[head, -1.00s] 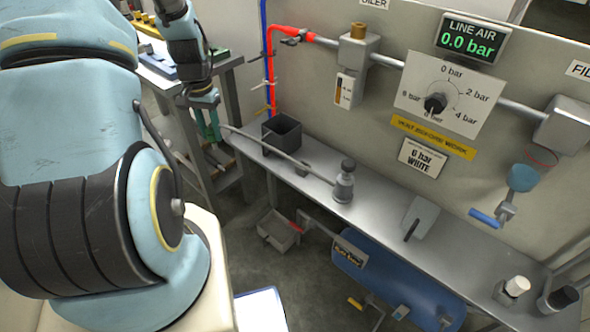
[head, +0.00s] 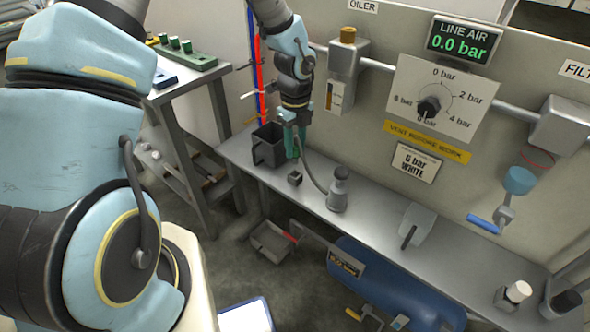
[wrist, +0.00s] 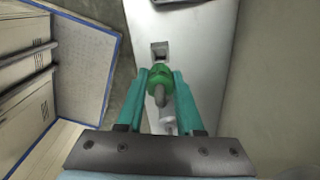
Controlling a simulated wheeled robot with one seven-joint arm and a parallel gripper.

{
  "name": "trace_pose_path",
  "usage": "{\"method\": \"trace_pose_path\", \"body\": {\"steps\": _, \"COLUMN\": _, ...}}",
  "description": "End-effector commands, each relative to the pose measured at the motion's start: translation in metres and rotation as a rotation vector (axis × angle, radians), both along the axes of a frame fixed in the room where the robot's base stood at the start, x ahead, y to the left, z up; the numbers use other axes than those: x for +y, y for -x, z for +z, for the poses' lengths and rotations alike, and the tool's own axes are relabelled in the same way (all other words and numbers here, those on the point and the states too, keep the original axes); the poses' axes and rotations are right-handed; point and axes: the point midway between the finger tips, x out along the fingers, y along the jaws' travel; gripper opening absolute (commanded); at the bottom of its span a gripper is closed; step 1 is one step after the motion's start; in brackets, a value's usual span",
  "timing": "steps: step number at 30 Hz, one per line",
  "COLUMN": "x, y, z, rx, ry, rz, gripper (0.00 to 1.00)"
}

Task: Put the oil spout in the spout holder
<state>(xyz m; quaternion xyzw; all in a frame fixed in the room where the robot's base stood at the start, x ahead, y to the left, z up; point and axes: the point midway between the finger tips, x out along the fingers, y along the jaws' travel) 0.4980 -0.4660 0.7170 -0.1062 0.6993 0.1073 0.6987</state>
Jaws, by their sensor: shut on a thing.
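My gripper (head: 292,152) is shut on the oil spout, whose green collar (wrist: 160,78) shows between the teal fingers in the wrist view. The spout's grey tube (head: 315,178) bends down to the grey oil can (head: 338,190) standing on the bench. A small dark block with a square opening, which looks like the spout holder (head: 295,178), sits on the bench just below my gripper. In the wrist view the holder (wrist: 160,49) appears just beyond the collar, apart from it. The spout's gripped end is partly hidden by the fingers in the head view.
A dark open box (head: 268,152) stands close to the left of my gripper. The panel wall (head: 365,120) rises behind the bench (head: 375,215). A grey wedge-shaped thing (head: 415,225) lies to the right of the can, with bare bench around it.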

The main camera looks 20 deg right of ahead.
Motion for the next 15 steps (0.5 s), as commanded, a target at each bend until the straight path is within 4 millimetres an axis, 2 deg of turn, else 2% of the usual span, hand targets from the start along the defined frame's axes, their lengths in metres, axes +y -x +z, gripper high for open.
{"method": "trace_pose_path", "body": {"steps": 3, "x": 0.000, "y": 0.001, "z": -0.019, "rx": 0.002, "ry": -0.002, "rz": 0.001, "gripper": 0.00}}
{"method": "trace_pose_path", "body": {"steps": 8, "x": 0.000, "y": 0.000, "z": -0.031, "rx": 0.000, "ry": 0.000, "rz": 0.005, "gripper": 0.00}}
{"method": "trace_pose_path", "body": {"steps": 15, "x": 0.000, "y": 0.000, "z": -0.061, "rx": 0.001, "ry": -0.001, "rz": 0.004, "gripper": 0.00}}
